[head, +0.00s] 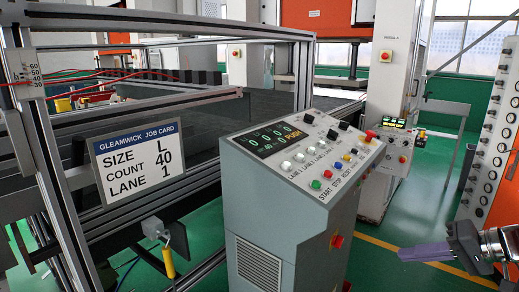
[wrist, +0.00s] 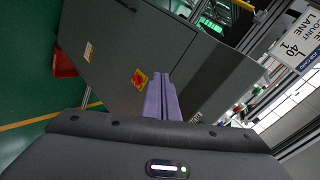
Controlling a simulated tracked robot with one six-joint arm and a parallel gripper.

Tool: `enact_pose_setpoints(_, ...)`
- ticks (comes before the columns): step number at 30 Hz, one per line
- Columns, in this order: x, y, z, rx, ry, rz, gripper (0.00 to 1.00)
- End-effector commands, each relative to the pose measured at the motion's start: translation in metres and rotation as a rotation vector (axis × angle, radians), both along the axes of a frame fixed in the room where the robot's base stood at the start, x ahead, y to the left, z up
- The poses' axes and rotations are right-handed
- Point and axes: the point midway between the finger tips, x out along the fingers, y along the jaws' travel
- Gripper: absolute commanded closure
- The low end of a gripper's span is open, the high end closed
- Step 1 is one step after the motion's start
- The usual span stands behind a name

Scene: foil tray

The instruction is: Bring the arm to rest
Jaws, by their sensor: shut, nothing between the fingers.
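My gripper (head: 424,253) shows at the lower right of the head view, low beside the grey control console (head: 285,185) and to its right. Its two purple fingers lie together, pointing left, with nothing between them. The wrist view shows the same closed fingers (wrist: 161,98) in front of the console's grey side (wrist: 130,45). The fingers look apart from the console, though the gap is hard to judge. The rest of my arm is cut off by the right edge of the head view.
A job card (head: 137,160) reading size L, count 40, lane 1 hangs on the metal frame (head: 55,180) at left. A second, smaller panel (head: 395,140) stands behind the console. A white panel with round knobs (head: 490,140) stands at right. Green floor (head: 375,268) is open between.

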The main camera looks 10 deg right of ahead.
Motion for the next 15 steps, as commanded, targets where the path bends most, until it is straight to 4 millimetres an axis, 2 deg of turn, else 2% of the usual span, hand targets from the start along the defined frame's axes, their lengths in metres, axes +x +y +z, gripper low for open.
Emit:
enact_pose_setpoints(1,-0.003,0.015,-0.008,-0.009,0.07,-0.008,1.0)
enact_pose_setpoints(6,-0.02,0.057,-0.038,-0.072,0.303,-0.065,1.0)
enact_pose_setpoints(15,-0.052,0.113,-0.064,-0.288,0.504,-0.128,1.0)
